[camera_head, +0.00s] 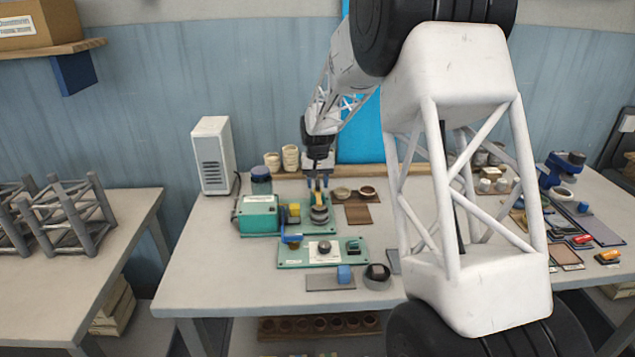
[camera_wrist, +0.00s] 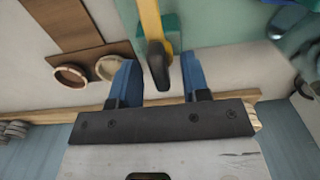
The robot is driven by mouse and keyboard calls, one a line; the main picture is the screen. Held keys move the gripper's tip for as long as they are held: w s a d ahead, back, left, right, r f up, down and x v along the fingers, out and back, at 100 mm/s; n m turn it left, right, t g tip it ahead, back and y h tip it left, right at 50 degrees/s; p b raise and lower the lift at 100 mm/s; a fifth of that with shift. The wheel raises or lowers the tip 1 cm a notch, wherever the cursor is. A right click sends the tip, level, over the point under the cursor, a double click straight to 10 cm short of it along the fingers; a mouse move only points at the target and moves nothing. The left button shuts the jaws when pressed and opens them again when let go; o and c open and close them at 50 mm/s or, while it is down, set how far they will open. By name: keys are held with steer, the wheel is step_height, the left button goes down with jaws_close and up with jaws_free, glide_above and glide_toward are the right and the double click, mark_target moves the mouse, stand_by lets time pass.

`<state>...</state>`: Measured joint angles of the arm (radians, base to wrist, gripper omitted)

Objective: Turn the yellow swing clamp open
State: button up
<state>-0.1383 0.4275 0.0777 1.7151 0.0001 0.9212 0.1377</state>
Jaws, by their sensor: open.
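The yellow swing clamp (camera_wrist: 150,22) shows at the top of the wrist view as a flat yellow bar with a dark, rounded end. My gripper (camera_wrist: 159,68) is open, its two blue fingers apart. The clamp's dark end lies between the fingertips in the picture, and I see no grip on it; the height between them is hard to judge. In the head view my gripper (camera_head: 318,183) points down above the rear of the green fixture, where the clamp is small and partly hidden by the fingers.
A green box (camera_head: 258,215) stands left of the clamp. A front green plate (camera_head: 296,256) carries a blue-handled part. Small cups and a brown board (camera_head: 363,213) lie to the right. A wooden rail (camera_wrist: 62,114) runs behind, and a white tower (camera_head: 212,157) stands at the back left.

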jaws_close()
steer(key=shift+n, duration=0.3)
steer(key=n, duration=0.3)
steer(key=shift+n, duration=0.4)
steer(key=n, duration=0.4)
steer(key=shift+n, duration=0.3)
steer(key=n, duration=0.4)
steer(key=shift+n, duration=2.5)
